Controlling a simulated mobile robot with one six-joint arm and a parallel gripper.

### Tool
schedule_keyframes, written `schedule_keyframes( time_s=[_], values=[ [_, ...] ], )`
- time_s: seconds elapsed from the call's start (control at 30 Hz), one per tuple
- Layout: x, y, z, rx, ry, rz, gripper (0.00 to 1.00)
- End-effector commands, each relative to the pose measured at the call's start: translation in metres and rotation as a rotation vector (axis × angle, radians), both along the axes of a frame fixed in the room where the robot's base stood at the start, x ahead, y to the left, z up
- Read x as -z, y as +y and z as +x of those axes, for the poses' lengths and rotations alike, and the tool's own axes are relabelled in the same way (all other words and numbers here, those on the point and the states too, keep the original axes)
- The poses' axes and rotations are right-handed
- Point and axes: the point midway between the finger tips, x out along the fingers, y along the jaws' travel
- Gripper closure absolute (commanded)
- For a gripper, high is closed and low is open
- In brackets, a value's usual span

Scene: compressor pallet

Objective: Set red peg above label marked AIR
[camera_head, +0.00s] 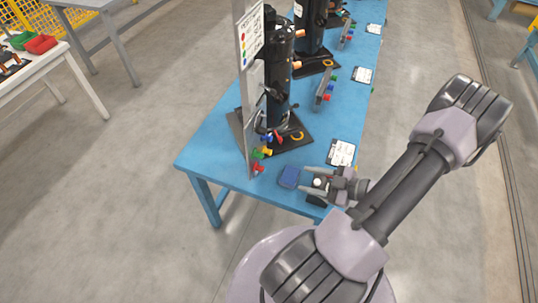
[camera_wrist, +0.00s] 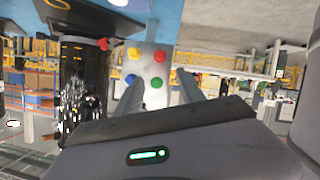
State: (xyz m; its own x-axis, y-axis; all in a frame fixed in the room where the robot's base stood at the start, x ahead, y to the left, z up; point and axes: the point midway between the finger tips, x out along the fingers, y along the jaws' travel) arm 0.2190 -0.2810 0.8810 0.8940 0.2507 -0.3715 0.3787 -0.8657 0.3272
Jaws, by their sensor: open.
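My gripper (camera_head: 316,180) is open over the near end of the blue table. Its two fingers point left toward a tall grey panel (camera_head: 251,120), with a gap between them and the panel. A red peg (camera_head: 258,168) sits low on the panel, with a green peg (camera_head: 257,155), a yellow peg (camera_head: 266,151) and a blue peg (camera_head: 265,138) higher up. In the wrist view, the open gripper (camera_wrist: 160,92) faces a light plate with a red peg (camera_wrist: 160,56), yellow peg (camera_wrist: 134,54), blue peg (camera_wrist: 130,79) and green peg (camera_wrist: 157,82). No AIR label is readable.
A black compressor (camera_head: 277,85) stands on a dark base behind the panel. Further compressors and plates stand down the blue table (camera_head: 215,153).

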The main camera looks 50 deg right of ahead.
Motion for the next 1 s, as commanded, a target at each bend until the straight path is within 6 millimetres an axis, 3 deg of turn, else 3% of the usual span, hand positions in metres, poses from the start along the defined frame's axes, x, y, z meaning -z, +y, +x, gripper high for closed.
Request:
schedule_keyframes(
  time_s=[0.17,0.5,0.7,1.0],
  values=[
    [0.013,0.005,0.018,0.019,0.002,0.026,0.54],
    [0.05,0.029,0.102,0.012,0.003,0.022,0.54],
    [0.063,0.038,0.14,0.015,0.002,0.021,0.54],
    [0.066,0.042,0.155,0.017,0.002,0.02,0.54]
  ],
)
